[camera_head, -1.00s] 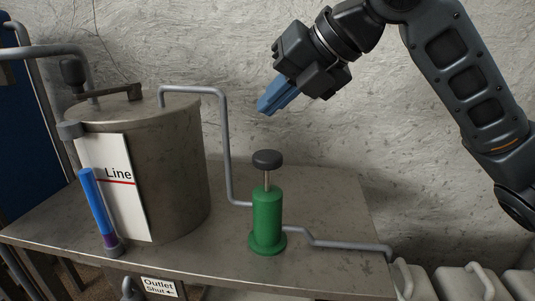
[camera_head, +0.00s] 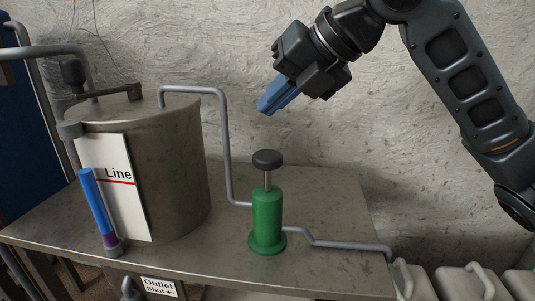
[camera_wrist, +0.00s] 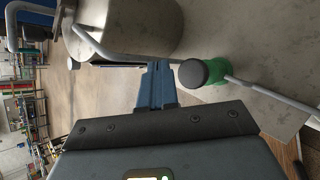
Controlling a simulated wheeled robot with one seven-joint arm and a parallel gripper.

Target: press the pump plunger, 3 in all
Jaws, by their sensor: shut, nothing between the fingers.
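A green pump (camera_head: 267,222) stands upright on the metal table, with a black round plunger knob (camera_head: 267,159) on a thin rod raised above its body. In the wrist view the plunger knob (camera_wrist: 193,73) hides most of the green body (camera_wrist: 217,72). My gripper (camera_head: 265,109) is in the air above the pump, its blue fingers shut and empty, pointing down and to the left. The fingers (camera_wrist: 158,68) also show in the wrist view, just left of the knob. They are apart from the knob.
A large metal tank (camera_head: 178,160) stands left of the pump, with a white "Line" board (camera_head: 113,195) and a blue tube (camera_head: 94,203) in front. A grey pipe (camera_head: 225,140) runs from tank to pump. White canisters (camera_head: 462,284) stand at lower right.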

